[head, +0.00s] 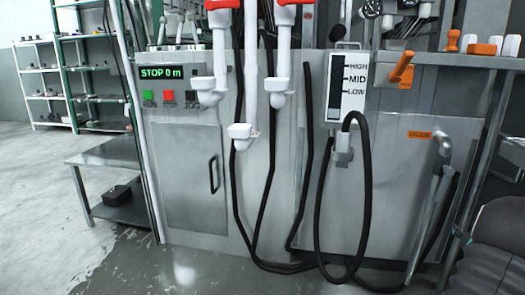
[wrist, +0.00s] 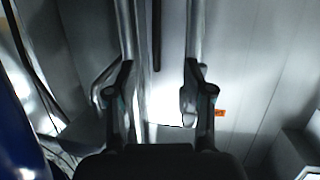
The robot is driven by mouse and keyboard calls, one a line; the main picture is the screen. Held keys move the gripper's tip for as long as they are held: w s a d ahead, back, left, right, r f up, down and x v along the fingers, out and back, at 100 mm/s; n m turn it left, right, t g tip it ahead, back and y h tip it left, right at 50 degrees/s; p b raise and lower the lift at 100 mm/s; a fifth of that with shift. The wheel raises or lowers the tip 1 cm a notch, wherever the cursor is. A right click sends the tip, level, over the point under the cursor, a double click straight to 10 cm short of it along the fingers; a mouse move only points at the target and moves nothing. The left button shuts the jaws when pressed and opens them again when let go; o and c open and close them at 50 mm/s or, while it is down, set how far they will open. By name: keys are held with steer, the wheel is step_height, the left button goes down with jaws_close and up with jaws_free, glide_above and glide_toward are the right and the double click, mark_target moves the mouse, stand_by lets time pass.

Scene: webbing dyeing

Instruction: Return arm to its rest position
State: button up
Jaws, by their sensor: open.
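My gripper (wrist: 160,62) shows in the wrist view, its two dark fingers spread well apart. No held object shows between them. Behind the gap are pale grey metal surfaces, and an orange label (wrist: 219,113) shows just right of the right finger. I do not make out my gripper or arm in the head view, so its place relative to the machine there cannot be told.
A steel machine with a control panel (head: 174,72), cabinet door (head: 192,170), white pipes (head: 251,60), level gauge (head: 346,86) and looping black hoses (head: 367,190) stands ahead. An orange-handled lever (head: 403,66) is at right. A low table (head: 105,152) and shelves stand left. Floor at lower left is open.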

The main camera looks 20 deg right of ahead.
steer(key=s+a+f+m+g, duration=0.1)
steer(key=s+a+f+g, duration=0.1)
steer(key=s+f+g, duration=0.3)
steer(key=s+a+g+y+p, duration=0.1)
steer(key=s+a+g+y, duration=0.1)
steer(key=a, duration=0.5)
steer(key=s+a+r+n+y+p, duration=0.2)
steer(key=a+r, duration=0.6)
steer(key=a, duration=1.1)
steer(key=s+a+r+n+y+p, duration=0.3)
steer(key=a+r, duration=0.5)
steer(key=a, duration=1.1)
steer(key=s+a+r+n+t+y+p, duration=0.1)
steer(key=a+r, duration=0.7)
steer(key=a, duration=1.1)
steer(key=s+n+y+p, duration=0.1)
steer(key=n+p, duration=0.1)
steer(key=n, duration=0.1)
steer(key=shift+s+a+y, duration=0.2)
steer(key=shift+s+y, duration=0.2)
